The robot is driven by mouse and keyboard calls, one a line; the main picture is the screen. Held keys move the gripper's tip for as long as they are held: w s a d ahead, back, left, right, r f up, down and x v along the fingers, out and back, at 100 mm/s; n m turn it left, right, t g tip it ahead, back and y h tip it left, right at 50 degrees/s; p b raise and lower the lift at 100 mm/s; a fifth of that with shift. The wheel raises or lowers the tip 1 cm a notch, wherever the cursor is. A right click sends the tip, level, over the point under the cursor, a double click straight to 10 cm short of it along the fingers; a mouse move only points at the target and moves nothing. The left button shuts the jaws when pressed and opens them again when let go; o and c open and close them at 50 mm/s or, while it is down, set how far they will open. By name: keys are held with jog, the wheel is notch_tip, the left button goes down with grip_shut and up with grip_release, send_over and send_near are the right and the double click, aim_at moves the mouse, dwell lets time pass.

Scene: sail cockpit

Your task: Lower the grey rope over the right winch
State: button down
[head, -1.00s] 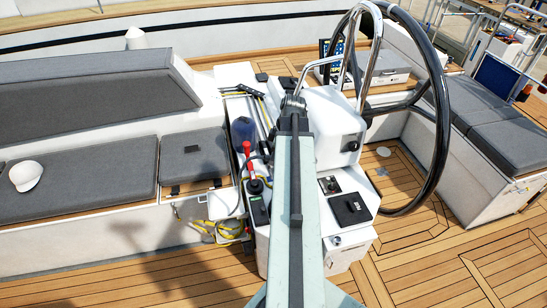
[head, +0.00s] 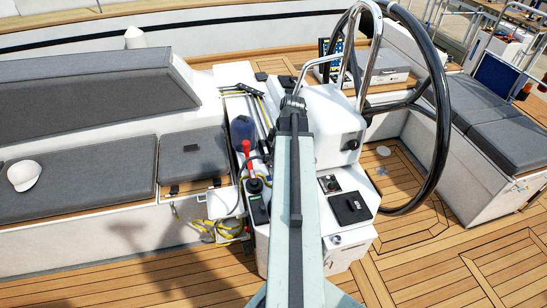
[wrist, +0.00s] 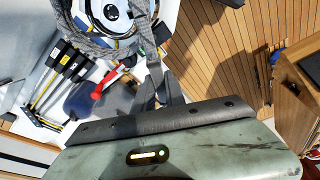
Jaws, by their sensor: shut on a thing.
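In the wrist view the grey rope (wrist: 145,35) hangs from my gripper (wrist: 165,92) and spreads into a loop at the top of the picture. In the head view my arm hides the gripper, rope and winch.
A red-handled tool (head: 246,152) and a dark blue rounded item (head: 242,130) lie left of my arm. Yellow-and-black tools (wrist: 65,65) show in the wrist view. The steering wheel (head: 442,110) and white pedestal (head: 332,118) stand at right. The foreground deck (head: 130,272) is clear.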

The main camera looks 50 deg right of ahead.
jog(key=shift+s+d+b+x, duration=0.1)
jog(key=shift+s+b+x, duration=0.05)
jog(key=shift+b+x, duration=0.5)
jog(key=shift+s+d+b+x, duration=0.1)
jog(key=shift+s+b+x, duration=0.05)
jog(key=shift+b+x, duration=0.55)
jog(key=shift+s+d+b+x, duration=0.15)
jog(key=shift+b+x, duration=0.35)
jog(key=shift+x, duration=0.25)
jog(key=shift+a+f, duration=0.1)
jog(key=s+b+x, duration=0.1)
jog(key=b+x, duration=0.4)
jog(key=b, duration=0.1)
jog(key=shift+d+f, duration=0.35)
jog(key=shift+f, duration=0.25)
jog(key=s+d+b+x, duration=0.1)
jog(key=b+x, duration=0.6)
jog(key=b, duration=0.1)
jog(key=shift+s+f, duration=0.2)
jog(key=shift+f, duration=0.65)
